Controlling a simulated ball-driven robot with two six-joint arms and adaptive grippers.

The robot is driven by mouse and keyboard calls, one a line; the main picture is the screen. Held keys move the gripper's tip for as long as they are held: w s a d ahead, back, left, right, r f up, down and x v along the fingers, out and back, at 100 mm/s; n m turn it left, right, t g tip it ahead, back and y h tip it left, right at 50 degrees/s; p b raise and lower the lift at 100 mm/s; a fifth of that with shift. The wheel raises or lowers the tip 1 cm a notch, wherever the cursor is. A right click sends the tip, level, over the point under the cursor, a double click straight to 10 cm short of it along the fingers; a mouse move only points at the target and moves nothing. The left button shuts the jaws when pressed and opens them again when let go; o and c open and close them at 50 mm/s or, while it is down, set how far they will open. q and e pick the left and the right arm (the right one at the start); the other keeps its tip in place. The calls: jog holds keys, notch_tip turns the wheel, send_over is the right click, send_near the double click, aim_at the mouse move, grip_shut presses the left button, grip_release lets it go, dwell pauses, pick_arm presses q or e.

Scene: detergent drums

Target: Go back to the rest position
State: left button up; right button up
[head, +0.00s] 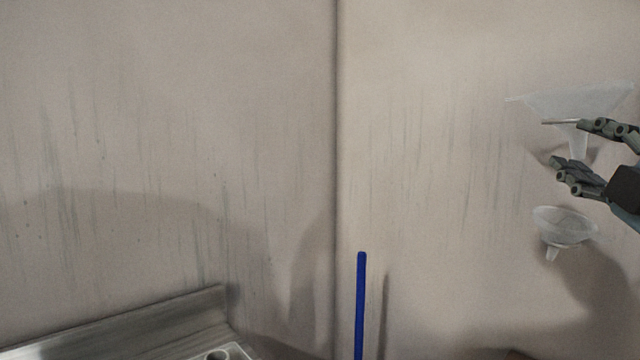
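My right gripper (550,141) is at the right edge of the head view, pointing left. Its two dark fingers are spread apart, one above the other. A large translucent funnel (575,98) shows behind the upper finger, and its spout appears in the gap between the fingers. The fingers do not appear closed on the spout. A smaller translucent funnel (565,227) is below the gripper, apart from it. My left gripper is not in this view.
A beige, streaked wall (200,120) with a vertical seam fills most of the view. A thin blue pole (361,305) stands upright at the bottom middle. A grey ledge (130,325) with a round-holed part is at the lower left. The middle is clear.

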jog(key=s+d+f+m+g+h, duration=0.1)
jog(key=s+f+m+g, duration=0.2)
jog(key=f, duration=0.4)
jog(key=s+d+f+m+g+h, duration=0.1)
jog(key=f+m+g+h, duration=0.2)
jog(key=f, duration=0.5)
jog(key=s+a+f+m+g+y, duration=0.1)
jog(key=s+a+f+m+g, duration=0.2)
jog(key=s+f, duration=0.4)
jog(key=s+a+f+m+g+y, duration=0.1)
jog(key=s+f+m+g+y, duration=0.15)
jog(key=s+f+g, duration=0.4)
jog(key=s+a+f+m+g+y, duration=0.1)
jog(key=s+a+f+m+g, duration=0.2)
jog(key=s+f, duration=0.5)
jog(key=s+d+f+b, duration=0.1)
jog(key=f+b, duration=0.2)
jog(key=f, duration=0.9)
jog(key=s+d+f+g+b, duration=0.1)
jog(key=f+b, duration=0.1)
jog(key=f, duration=1)
jog(key=s+d+f+b, duration=0.1)
jog(key=f+b, duration=0.2)
jog(key=f, duration=0.8)
jog(key=s+d+f+g+b, duration=0.1)
jog(key=s+f+b, duration=0.4)
jog(key=s+f, duration=1.2)
notch_tip(320, 180, down, 3)
jog(key=shift+s+r, duration=0.2)
jog(key=shift+s, duration=0.15)
